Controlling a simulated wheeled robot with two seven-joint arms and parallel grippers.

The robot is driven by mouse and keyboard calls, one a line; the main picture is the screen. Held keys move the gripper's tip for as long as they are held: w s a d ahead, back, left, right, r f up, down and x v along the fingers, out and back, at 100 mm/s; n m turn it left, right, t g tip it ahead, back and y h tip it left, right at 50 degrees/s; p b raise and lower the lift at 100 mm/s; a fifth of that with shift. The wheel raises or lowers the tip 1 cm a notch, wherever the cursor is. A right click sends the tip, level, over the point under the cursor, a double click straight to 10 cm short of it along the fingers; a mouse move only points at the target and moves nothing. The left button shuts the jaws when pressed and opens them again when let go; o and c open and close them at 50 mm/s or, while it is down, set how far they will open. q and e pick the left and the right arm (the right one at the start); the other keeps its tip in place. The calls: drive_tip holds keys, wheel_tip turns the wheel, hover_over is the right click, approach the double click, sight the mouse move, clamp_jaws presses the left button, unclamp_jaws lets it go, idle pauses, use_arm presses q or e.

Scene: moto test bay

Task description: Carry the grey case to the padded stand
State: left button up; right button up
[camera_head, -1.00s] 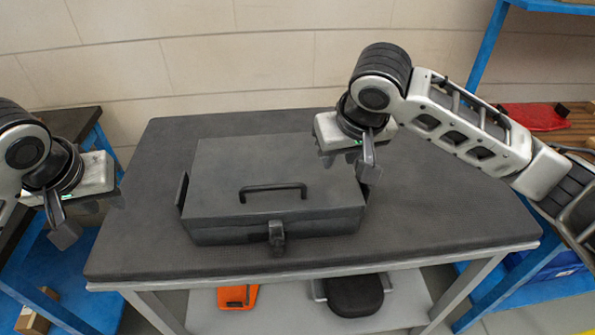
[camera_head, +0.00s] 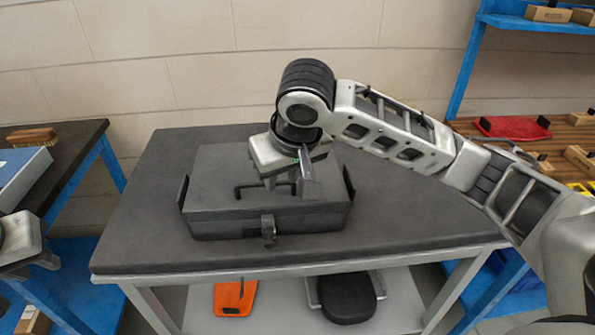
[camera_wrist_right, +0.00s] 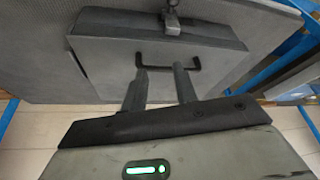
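The grey case (camera_head: 222,207) lies flat and closed on the dark-topped table (camera_head: 410,222), latch facing me. Its black handle (camera_wrist_right: 168,69) is on the lid and also shows in the head view (camera_head: 238,190). My right gripper (camera_head: 288,186) is over the right part of the lid, at the handle. In the right wrist view its two fingers (camera_wrist_right: 161,72) are apart, with tips overlapping the handle; I cannot tell whether they touch it. My left gripper (camera_head: 18,240) is cut off at the left edge, its fingers unclear. I cannot pick out the padded stand.
A side table at left holds a brush (camera_head: 32,137) and a blue-grey box (camera_head: 22,175). A blue shelf rack (camera_head: 463,85) stands at right with a red item (camera_head: 512,127). An orange item (camera_head: 235,298) and a black cushion-like item (camera_head: 346,297) lie under the table.

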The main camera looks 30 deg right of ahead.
drive_tip(key=v, duration=1)
drive_tip(key=shift+d+r, duration=0.3)
drive_tip(key=shift+s, duration=0.1)
